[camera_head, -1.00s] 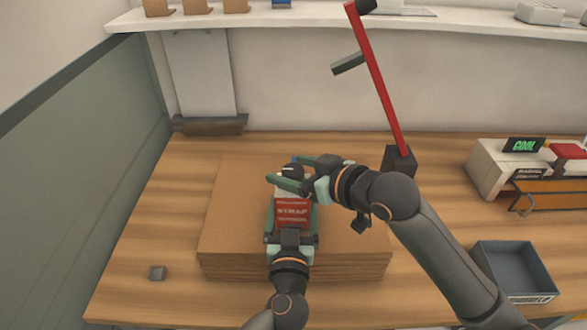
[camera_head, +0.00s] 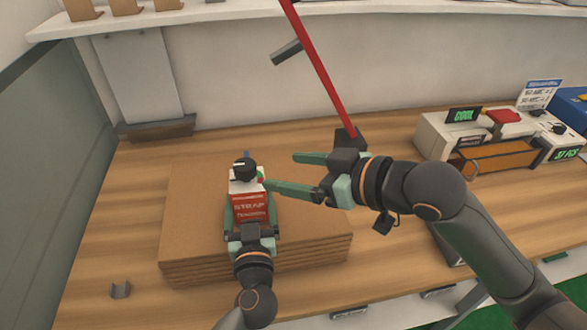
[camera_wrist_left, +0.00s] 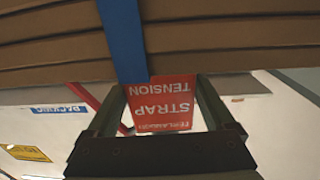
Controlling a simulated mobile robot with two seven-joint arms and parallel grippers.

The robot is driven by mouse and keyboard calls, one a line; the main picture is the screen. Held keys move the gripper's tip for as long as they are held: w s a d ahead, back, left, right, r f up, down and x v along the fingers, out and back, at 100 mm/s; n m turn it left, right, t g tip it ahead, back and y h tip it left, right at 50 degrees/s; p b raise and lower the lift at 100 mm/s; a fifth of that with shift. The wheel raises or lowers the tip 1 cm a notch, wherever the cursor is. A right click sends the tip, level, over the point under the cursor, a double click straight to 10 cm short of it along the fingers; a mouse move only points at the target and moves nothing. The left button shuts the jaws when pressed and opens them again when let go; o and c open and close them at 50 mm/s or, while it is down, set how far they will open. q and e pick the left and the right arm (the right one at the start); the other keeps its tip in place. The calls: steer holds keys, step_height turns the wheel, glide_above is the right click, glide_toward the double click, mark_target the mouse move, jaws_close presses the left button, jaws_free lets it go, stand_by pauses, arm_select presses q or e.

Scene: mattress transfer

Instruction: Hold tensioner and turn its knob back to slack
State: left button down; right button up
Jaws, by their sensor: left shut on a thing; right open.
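The strap tensioner (camera_head: 249,207) is a red and white box with a black knob (camera_head: 245,169) on its far end. It rests at the stack of brown boards, and its red label also shows in the left wrist view (camera_wrist_left: 162,105). My left gripper (camera_head: 247,212) is shut on the tensioner, with one green finger along each side. My right gripper (camera_head: 283,174) is open and empty to the right of the knob. Its lower finger reaches close to the knob; I cannot tell whether they touch. A blue strap (camera_wrist_left: 122,40) runs along the boards.
The flat brown stack (camera_head: 190,215) lies on the wooden table. A small grey clip (camera_head: 121,289) lies front left. A red lever (camera_head: 322,70) stands on a dark base behind my right gripper. A machine with a "COOL" display (camera_head: 464,114) stands at the right.

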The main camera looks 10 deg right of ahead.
arm_select(q)
steer(key=shift+r, duration=0.2)
jaws_free()
steer(key=shift+f, duration=0.1)
